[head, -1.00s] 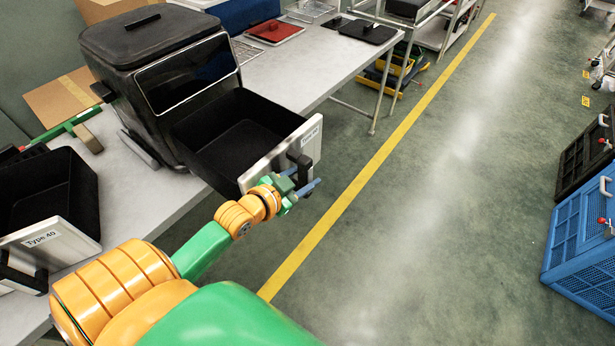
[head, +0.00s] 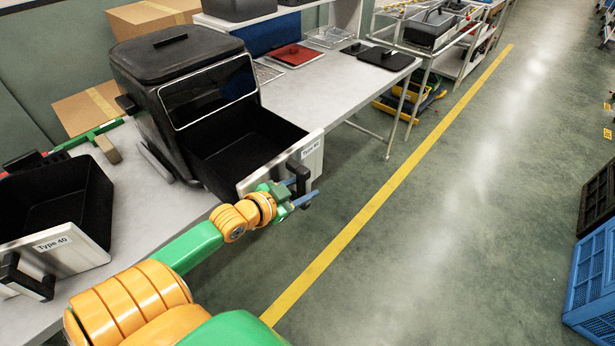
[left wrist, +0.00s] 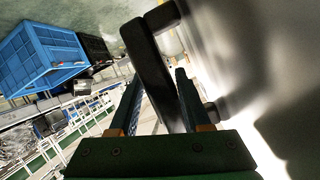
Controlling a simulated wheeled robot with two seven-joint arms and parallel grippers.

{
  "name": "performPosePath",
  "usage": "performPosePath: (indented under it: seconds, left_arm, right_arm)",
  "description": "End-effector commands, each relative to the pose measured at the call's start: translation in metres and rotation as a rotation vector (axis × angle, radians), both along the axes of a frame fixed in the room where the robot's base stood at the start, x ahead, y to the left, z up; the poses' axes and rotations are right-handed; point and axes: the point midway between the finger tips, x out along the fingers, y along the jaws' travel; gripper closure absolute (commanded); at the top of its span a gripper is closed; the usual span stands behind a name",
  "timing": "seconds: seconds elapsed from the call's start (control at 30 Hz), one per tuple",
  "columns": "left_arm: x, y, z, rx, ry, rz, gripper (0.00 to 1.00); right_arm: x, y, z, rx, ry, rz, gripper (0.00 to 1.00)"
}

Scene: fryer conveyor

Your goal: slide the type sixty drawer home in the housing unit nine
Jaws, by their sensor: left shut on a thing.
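The black housing (head: 185,85) stands on the grey bench, with a lid on top and a dark glossy front panel; no unit number can be read. Its black drawer (head: 222,150) is partly out, with a pale metal front (head: 262,180) and a label that appears to read Type 60. My left gripper (head: 300,194) is shut on the drawer's black handle (head: 297,172). In the left wrist view the handle (left wrist: 155,70) passes between the two fingers of the gripper (left wrist: 157,78). My right gripper is out of view.
A second black drawer (head: 94,212), labelled Type 40, rests on the bench (head: 145,205) at left. Cardboard boxes (head: 88,108) stand behind. A red tray (head: 294,55) and black lid (head: 390,55) lie farther along. The floor right of the yellow line (head: 400,175) is clear up to a blue crate (head: 592,285).

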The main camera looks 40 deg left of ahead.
Motion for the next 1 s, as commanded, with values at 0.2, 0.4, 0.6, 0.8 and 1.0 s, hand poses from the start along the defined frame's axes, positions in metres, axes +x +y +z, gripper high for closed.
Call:
performPosePath:
  seconds: [0.2, 0.4, 0.6, 0.8, 1.0]
  left_arm:
    - [0.001, 0.011, 0.0, 0.008, -0.003, -0.002, 1.0]
    - [0.002, 0.02, 0.0, 0.007, -0.003, -0.003, 1.0]
    - [0.003, 0.029, 0.0, 0.006, -0.003, -0.001, 1.0]
    - [0.003, 0.039, -0.001, 0.008, -0.002, -0.002, 1.0]
    - [0.004, 0.048, -0.001, 0.006, -0.003, -0.002, 1.0]
  right_arm:
    - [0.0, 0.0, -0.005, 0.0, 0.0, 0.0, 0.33]
    - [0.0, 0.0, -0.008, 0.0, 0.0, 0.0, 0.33]
    - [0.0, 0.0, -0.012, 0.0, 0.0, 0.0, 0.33]
    - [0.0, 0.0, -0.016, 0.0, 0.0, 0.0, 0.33]
    - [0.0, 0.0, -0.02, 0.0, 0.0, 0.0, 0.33]
